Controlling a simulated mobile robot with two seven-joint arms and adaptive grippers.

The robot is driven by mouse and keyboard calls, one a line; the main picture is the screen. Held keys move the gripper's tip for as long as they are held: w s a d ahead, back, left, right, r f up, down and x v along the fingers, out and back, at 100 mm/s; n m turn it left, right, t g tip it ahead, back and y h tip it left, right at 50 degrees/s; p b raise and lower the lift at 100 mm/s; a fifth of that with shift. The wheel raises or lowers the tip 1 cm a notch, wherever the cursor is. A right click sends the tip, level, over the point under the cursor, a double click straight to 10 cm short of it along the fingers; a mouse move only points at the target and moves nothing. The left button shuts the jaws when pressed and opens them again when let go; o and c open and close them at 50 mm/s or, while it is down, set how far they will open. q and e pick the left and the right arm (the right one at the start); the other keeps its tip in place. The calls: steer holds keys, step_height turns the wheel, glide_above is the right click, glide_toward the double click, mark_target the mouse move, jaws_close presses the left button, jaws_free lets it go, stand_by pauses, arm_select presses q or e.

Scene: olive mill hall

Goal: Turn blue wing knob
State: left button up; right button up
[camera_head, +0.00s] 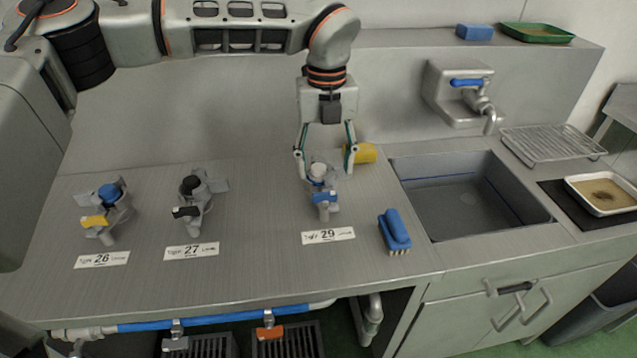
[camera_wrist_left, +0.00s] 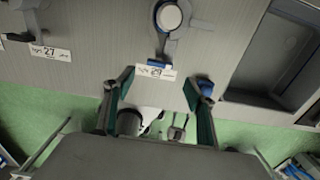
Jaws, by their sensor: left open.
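A tap at label 29 has a blue wing knob (camera_head: 325,198) low on its front and a white round cap (camera_head: 318,171) on top. In the left wrist view the blue wing (camera_wrist_left: 158,65) shows just above the label, with the white cap (camera_wrist_left: 170,17) beyond it. My left gripper (camera_head: 326,166) points down with its fingers spread around the tap's upper part in the head view. It is open and empty, and I cannot tell its exact height above the tap. Its fingers (camera_wrist_left: 158,88) also show in the wrist view. My right gripper is not in view.
A yellow object (camera_head: 362,153) lies right behind my left gripper. Taps 26 (camera_head: 106,210) and 27 (camera_head: 192,203) stand to the left. A wall tap has a blue lever (camera_head: 467,83).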

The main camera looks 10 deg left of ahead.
mark_target(325, 193)
arm_select(q)
steer(key=shift+f, duration=3.85)
steer(key=c, duration=1.1)
